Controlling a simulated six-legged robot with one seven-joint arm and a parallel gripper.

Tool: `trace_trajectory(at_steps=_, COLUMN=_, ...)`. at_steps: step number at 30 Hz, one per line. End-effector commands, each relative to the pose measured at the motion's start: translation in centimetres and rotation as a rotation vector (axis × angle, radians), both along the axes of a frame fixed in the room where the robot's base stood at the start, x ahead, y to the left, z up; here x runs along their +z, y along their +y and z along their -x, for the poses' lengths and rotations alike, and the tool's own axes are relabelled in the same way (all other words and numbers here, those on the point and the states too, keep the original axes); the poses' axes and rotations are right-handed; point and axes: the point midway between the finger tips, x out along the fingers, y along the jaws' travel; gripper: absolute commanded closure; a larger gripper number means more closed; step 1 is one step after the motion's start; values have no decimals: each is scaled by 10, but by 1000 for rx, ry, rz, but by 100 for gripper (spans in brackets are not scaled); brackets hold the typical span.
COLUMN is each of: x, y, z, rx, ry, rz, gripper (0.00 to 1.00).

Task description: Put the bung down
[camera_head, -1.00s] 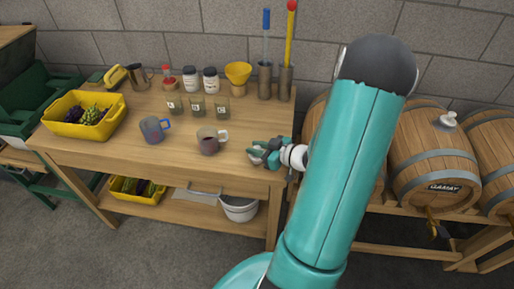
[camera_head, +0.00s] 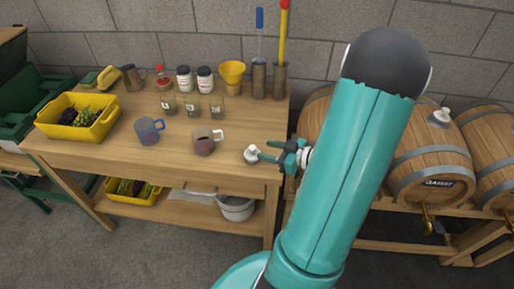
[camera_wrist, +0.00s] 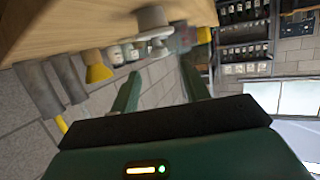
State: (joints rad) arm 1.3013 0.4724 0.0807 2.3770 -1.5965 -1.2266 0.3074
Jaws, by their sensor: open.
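The bung (camera_head: 251,154), a small pale stopper, stands on the workbench top (camera_head: 228,160) near its right front corner. My gripper (camera_head: 269,151) is just right of it, open and empty, its fingers pointing towards the bung. In the wrist view the bung (camera_wrist: 152,18) shows beyond my open fingertips (camera_wrist: 157,82), apart from them, with its base by the bench top (camera_wrist: 60,22).
A dark-filled mug (camera_head: 204,143) stands left of the bung, with a blue mug (camera_head: 148,131) further left. Small labelled jars (camera_head: 191,107), a yellow funnel (camera_head: 232,73) and tall cylinders (camera_head: 259,80) stand behind. Barrels (camera_head: 430,165) lie to the right; one carries a pale bung (camera_head: 439,117).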

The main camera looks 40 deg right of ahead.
Motion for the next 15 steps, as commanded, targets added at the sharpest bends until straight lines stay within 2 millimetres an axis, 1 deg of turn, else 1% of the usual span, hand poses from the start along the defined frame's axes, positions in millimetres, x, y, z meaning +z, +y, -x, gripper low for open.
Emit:
trace_trajectory(at_steps=1, x=4, y=-4, z=11, rx=-4, ry=1, rz=1, gripper=54)
trace_trajectory(at_steps=3, x=8, y=-7, z=23, rx=-4, ry=0, rz=1, gripper=54)
trace_trajectory(at_steps=6, x=12, y=-11, z=36, rx=-2, ry=0, rz=1, gripper=54)
trace_trajectory(at_steps=10, x=15, y=-13, z=46, rx=0, ry=0, rz=0, gripper=54)
trace_trajectory(at_steps=15, x=15, y=-13, z=48, rx=1, ry=0, rz=-1, gripper=54)
